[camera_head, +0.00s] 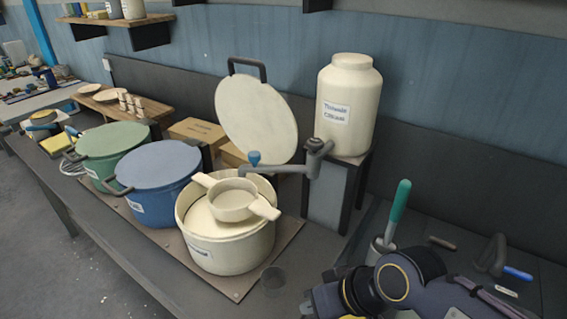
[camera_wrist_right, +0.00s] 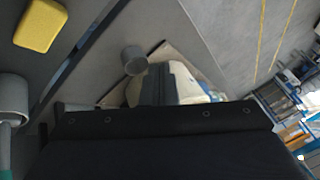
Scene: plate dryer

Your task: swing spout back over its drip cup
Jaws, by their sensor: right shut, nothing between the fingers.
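The grey spout (camera_head: 285,168) reaches left from its pivot at the large cream jar (camera_head: 347,105). Its outer end, with a blue tap (camera_head: 254,158), is above the back of the cream pot (camera_head: 230,251). The small dark drip cup (camera_head: 273,278) stands on the bench right of the pot, away from under the spout end. It also shows in the right wrist view (camera_wrist_right: 134,60). My right gripper (camera_wrist_right: 170,84) is shut and empty, low at the front right, close to the drip cup and apart from the spout. My left gripper is out of view.
A blue pot (camera_head: 160,190) and a green pot (camera_head: 112,150) stand left of the cream pot. A round lid (camera_head: 256,118) stands upright behind it. A holder with a green-handled tool (camera_head: 398,212) is near my right arm. A yellow block (camera_wrist_right: 40,24) shows in the wrist view.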

